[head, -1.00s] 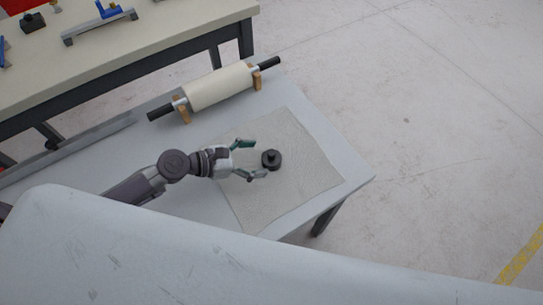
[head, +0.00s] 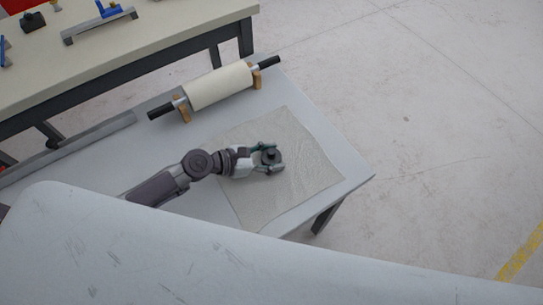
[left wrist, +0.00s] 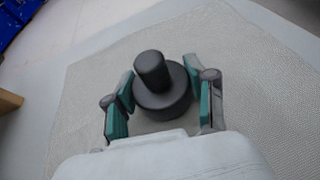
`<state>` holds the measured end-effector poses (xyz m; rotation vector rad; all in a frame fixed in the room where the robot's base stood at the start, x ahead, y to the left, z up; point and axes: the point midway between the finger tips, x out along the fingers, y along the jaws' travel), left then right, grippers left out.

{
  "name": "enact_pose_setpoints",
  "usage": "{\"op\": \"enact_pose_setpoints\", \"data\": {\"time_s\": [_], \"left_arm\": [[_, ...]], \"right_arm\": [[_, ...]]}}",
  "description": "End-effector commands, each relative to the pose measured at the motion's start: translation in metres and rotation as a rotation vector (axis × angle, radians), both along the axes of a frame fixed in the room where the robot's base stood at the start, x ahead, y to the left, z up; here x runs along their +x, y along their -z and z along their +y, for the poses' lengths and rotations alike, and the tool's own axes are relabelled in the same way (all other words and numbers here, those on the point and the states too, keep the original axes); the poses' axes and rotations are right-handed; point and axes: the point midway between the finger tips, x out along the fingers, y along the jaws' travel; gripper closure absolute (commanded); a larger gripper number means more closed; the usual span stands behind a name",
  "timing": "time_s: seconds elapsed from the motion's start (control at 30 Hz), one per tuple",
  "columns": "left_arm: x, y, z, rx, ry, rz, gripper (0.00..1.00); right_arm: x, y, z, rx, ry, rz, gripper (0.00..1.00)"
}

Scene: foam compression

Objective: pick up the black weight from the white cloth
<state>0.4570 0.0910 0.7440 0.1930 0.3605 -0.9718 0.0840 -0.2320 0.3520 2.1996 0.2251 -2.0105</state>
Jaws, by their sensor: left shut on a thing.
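The black weight (head: 271,156), a round disc with a knob on top, stands upright over the white cloth (head: 305,180). In the left wrist view the weight (left wrist: 160,92) sits between the two green-padded fingers, with the cloth (left wrist: 255,110) around it. My left gripper (head: 270,158) is shut on the weight, one finger on each side; its fingers also show in the left wrist view (left wrist: 160,98). I cannot tell whether the weight's base touches the cloth. My right gripper is not in view.
The cloth lies on a grey table (head: 347,177). A cream roller (head: 218,86) with black handles rests on wooden supports behind the cloth. A beige workbench (head: 170,22) with tools stands at the back left. Open floor lies to the right.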

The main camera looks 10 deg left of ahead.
Motion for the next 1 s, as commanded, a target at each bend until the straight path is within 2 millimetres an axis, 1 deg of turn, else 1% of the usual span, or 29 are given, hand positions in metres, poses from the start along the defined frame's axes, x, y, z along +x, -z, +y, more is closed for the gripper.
{"op": "enact_pose_setpoints", "data": {"time_s": [0.03, 0.17, 0.2, 0.47, 0.63, 0.77, 0.9, 1.0], "left_arm": [[0.0, 0.0, 0.0, 0.0, 0.0, 0.0, 0.76], [0.0, 0.0, 0.0, 0.0, 0.0, 0.0, 0.98], [0.0, 0.0, 0.0, 0.0, 0.0, 0.0, 1.0], [0.001, -0.002, 0.0, -0.002, -0.001, -0.003, 1.0], [0.001, -0.01, 0.0, -0.001, -0.001, -0.005, 1.0], [0.001, -0.025, 0.0, -0.001, 0.0, -0.006, 1.0], [0.001, -0.049, 0.0, -0.002, 0.0, -0.006, 1.0], [-0.012, -0.061, -0.017, -0.005, 0.003, -0.002, 1.0]], "right_arm": [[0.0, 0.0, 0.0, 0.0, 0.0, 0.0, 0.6], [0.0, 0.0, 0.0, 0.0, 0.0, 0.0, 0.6], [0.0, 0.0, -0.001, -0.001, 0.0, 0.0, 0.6], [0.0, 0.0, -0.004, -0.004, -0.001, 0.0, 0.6], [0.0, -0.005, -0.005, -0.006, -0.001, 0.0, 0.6], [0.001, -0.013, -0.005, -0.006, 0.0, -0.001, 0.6], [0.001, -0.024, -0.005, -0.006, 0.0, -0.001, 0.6], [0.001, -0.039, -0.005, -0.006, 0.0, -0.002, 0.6]]}}
